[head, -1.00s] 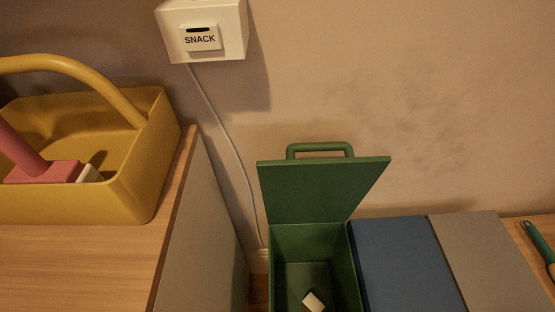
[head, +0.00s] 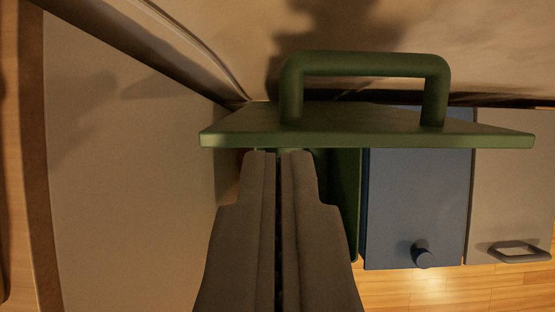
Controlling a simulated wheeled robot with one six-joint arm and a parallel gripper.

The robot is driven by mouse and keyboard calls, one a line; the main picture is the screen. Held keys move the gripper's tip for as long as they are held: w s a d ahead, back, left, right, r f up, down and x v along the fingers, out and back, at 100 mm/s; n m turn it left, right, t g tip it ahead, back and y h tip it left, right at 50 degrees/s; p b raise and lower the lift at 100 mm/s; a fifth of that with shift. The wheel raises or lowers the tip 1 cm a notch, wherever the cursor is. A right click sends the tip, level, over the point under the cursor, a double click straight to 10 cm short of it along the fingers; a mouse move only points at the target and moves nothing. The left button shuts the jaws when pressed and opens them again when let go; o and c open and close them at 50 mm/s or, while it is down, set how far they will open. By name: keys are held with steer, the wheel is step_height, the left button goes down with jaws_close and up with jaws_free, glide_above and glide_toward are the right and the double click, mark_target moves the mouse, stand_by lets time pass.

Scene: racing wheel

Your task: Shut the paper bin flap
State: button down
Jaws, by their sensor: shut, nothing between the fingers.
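The green bin (head: 345,205) has its flap (head: 370,135) raised, with the flap seen nearly edge-on. The flap's thick green handle (head: 365,65) stands on the far side of the near edge. My gripper (head: 278,153) is shut and empty, its two fingers side by side. The fingertips reach the flap's near edge, left of its middle; I cannot tell whether they touch it. My gripper and the flap hide most of the bin's opening and inside. No paper label shows.
A blue bin (head: 415,190) with a round knob and a grey bin (head: 510,190) with a bar handle stand to the right, both closed. A pale cabinet side (head: 130,190) is close on the left. The wall is just behind the flap. Wooden floor (head: 440,290) shows at the lower right.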

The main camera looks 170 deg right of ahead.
mark_target(276, 127)
steer(key=x, duration=0.6)
steer(key=shift+w+f, duration=0.15)
steer(key=shift+f, duration=0.05)
